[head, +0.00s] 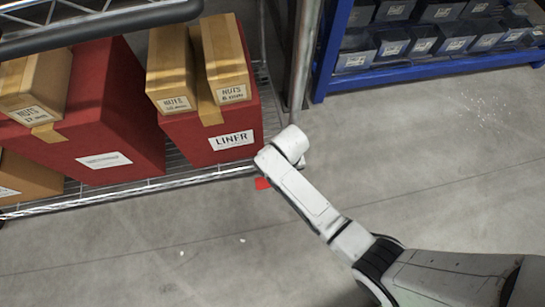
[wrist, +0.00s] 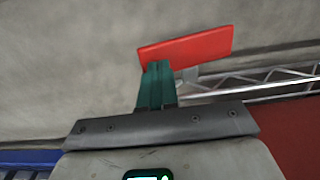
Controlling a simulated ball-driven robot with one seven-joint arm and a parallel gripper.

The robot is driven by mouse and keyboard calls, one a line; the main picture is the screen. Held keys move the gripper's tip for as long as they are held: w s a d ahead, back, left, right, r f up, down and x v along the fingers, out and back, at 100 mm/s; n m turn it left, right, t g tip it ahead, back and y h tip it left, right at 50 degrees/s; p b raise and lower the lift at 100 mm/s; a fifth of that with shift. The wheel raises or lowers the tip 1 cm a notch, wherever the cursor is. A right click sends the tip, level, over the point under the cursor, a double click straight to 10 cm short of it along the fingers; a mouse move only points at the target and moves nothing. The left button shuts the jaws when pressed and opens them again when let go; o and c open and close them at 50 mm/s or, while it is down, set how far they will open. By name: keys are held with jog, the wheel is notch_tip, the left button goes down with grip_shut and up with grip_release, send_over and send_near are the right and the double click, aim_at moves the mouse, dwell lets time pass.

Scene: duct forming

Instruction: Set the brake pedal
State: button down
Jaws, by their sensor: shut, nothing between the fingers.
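The brake pedal (head: 262,184) is a small flat red plate low at the front right corner of the wire rack, partly hidden by my arm in the head view. In the wrist view the red pedal (wrist: 190,47) lies slightly tilted, just beyond my fingertips. My gripper (wrist: 157,66) has green fingers closed together with nothing between them. The fingertips overlap the pedal's lower left edge in the picture; I cannot tell whether they touch it. In the head view the fingers are hidden behind my wrist.
The wire rack (head: 150,187) holds red bins, one labelled LINER (head: 218,120), with cardboard boxes of nuts (head: 226,50) on top. Its upright post (head: 304,55) stands close to my wrist. A blue shelf (head: 440,70) with dark bins is at upper right. The concrete floor (head: 150,255) is clear.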

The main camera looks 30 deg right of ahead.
jog(key=shift+f+b, duration=0.8)
jog(key=shift+f, duration=0.6)
dwell(0.6)
jog(key=shift+r, duration=0.1)
notch_tip(320, 180, up, 7)
jog(key=p, duration=0.8)
dwell(0.7)
jog(key=s+d+r+n, duration=0.1)
jog(key=s+d+r, duration=0.2)
jog(key=s+r, duration=0.25)
jog(key=s+d+r+n+t, duration=0.1)
jog(key=s+d+r, duration=0.1)
jog(key=s+r, duration=0.4)
jog(key=s+d+r+n, duration=0.1)
jog(key=s+d+r, duration=0.2)
jog(key=s+r, duration=0.3)
notch_tip(320, 180, up, 34)
jog(key=w+p, duration=0.1)
jog(key=p, duration=3.1)
jog(key=shift+f, duration=0.15)
